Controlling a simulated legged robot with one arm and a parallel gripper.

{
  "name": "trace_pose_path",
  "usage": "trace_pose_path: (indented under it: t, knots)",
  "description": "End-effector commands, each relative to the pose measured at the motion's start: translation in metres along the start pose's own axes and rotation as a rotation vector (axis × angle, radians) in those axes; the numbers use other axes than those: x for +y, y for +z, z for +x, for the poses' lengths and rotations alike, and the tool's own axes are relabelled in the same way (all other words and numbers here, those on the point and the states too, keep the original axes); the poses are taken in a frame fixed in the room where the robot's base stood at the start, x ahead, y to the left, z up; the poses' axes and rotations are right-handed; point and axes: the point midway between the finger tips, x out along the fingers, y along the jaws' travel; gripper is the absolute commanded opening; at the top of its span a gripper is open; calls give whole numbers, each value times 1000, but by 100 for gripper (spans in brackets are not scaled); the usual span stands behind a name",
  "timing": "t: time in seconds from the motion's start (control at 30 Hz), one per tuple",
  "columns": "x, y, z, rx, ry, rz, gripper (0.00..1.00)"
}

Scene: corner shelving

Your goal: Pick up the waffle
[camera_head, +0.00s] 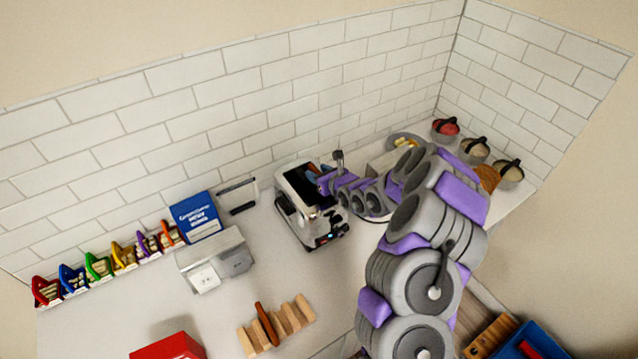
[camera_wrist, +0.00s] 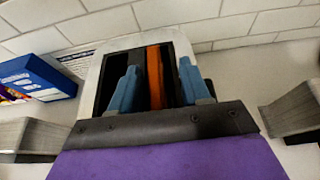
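An orange-brown slab, which looks like the waffle (camera_wrist: 154,82), stands on edge in a dark slot of the white toaster (camera_head: 318,229). The toaster also shows in the wrist view (camera_wrist: 88,95). My gripper (camera_wrist: 158,67) is open, with its two blue fingers reaching into the toaster's top on either side of the slab. A gap shows between each finger and the slab. In the head view my gripper (camera_head: 322,180) is over the toaster and mostly hides the slab. The slab's lower part is hidden in the slot.
A blue box (camera_head: 195,217) and grey-white box (camera_head: 215,262) stand left of the toaster. A wooden rack (camera_head: 285,322) is in front. Several bowls (camera_head: 474,150) and a brown, patterned item (camera_head: 488,178) are at the right. The tiled wall (camera_head: 230,95) is close behind.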

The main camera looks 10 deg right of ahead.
Motion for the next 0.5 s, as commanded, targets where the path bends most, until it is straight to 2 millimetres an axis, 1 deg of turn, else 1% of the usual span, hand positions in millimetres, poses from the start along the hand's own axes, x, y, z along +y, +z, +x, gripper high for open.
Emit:
trace_pose_path:
  t: [0.03,0.4,0.5]
  knots:
    - [1,0,0,0,0,-1,43]
    - [0,0,0,0,0,0,8]
    - [-1,0,0,0,0,0,0]
